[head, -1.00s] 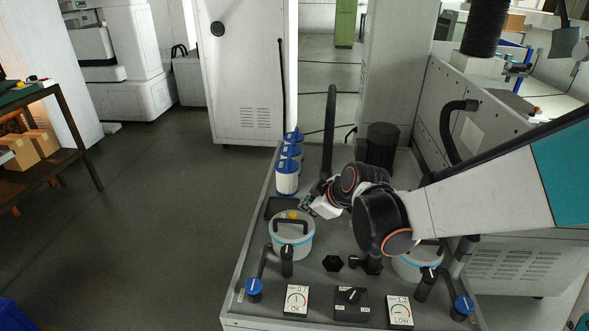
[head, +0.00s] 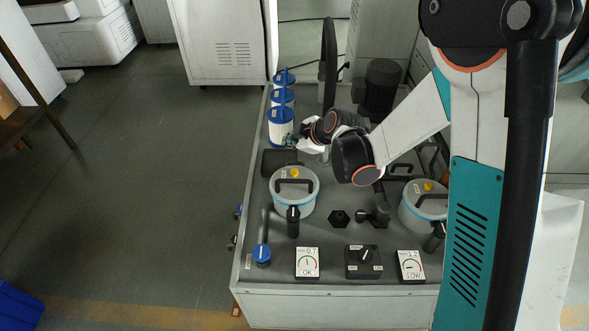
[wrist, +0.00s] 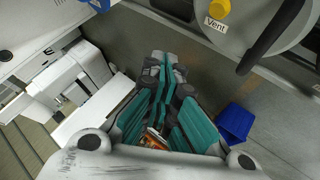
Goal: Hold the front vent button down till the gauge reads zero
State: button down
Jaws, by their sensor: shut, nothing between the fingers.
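Two grey lidded canisters with blue bands stand on the bench in the head view. The left canister (head: 307,203) has a yellow vent button (head: 294,173) on its lid, behind a black handle. The right canister (head: 410,210) has another yellow button (head: 428,187) and is partly hidden by my arm. My gripper (head: 291,141) is shut and empty, behind the left canister near the blue-capped filters, apart from both buttons. In the wrist view its closed teal fingers (wrist: 165,58) point away from a yellow button (wrist: 219,8) labelled "Vent". The left gauge (head: 307,262) reads about 0.7, OK; the right gauge (head: 410,266) about 1.2, LOW.
Several blue-and-white filters (head: 281,127) stand at the back left. A dark cylinder (head: 381,88) and an upright black hose (head: 330,65) rise behind. A knob box (head: 363,262) sits between the gauges. Floor left of the bench is open.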

aim_at(293, 173)
notch_tip(293, 173, down, 9)
jog(key=b, duration=0.6)
jog(key=shift+r, duration=0.1)
dwell(1.4)
jog(key=shift+f, duration=0.4)
jog(key=shift+f, duration=0.5)
dwell(0.7)
jog(key=shift+r, duration=0.1)
dwell(2.2)
jog(key=shift+r+p, duration=0.5)
jog(key=shift+r, duration=0.35)
jog(key=shift+r, duration=0.1)
